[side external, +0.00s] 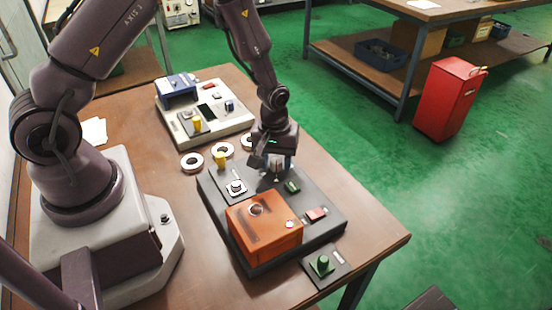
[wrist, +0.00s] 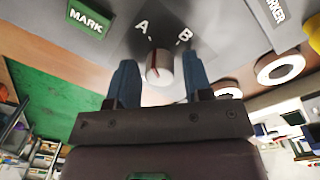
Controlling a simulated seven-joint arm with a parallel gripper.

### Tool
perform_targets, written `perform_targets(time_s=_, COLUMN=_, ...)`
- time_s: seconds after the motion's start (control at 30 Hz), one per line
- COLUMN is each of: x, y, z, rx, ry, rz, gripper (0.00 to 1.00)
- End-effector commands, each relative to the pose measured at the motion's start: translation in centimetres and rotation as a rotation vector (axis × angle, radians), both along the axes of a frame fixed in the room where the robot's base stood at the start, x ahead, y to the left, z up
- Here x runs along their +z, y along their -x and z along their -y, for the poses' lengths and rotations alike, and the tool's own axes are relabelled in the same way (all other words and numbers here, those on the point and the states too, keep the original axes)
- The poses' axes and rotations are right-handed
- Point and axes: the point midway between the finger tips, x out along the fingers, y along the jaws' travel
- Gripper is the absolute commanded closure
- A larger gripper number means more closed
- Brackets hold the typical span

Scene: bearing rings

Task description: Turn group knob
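The group knob (wrist: 159,68), a pale round knob with a dark red stripe, sits on a dark grey panel between white letters A and B in the wrist view. My gripper (wrist: 158,62) is open, with one blue finger on each side of the knob and a visible gap on both sides. In the side view my gripper (side external: 275,161) points down over the far edge of the dark panel (side external: 213,203) and largely hides the knob. A green MARK label (wrist: 85,17) lies beside the knob in the wrist view.
The panel also carries an orange box (side external: 264,228), a red button (side external: 316,214) and a switch plate (side external: 235,187). White rings (side external: 192,162) and a yellow peg (side external: 221,159) are close by.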

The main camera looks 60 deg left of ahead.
Motion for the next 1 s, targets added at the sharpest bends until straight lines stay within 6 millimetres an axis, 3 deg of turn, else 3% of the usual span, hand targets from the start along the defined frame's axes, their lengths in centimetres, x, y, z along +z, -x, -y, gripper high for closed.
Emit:
perform_targets(time_s=0.03, x=0.02, y=0.0, z=0.0, rx=0.0, ry=0.0, rz=0.0, gripper=0.66)
perform_targets(time_s=0.17, x=0.03, y=0.0, z=0.0, rx=0.0, ry=0.0, rz=0.0, gripper=0.95)
perform_targets(time_s=0.57, x=0.04, y=0.0, z=0.01, rx=-0.064, ry=0.001, rz=-0.001, gripper=0.95)
perform_targets(time_s=1.0, x=0.03, y=-0.02, z=0.03, rx=-0.412, ry=0.001, rz=-0.002, gripper=0.95)
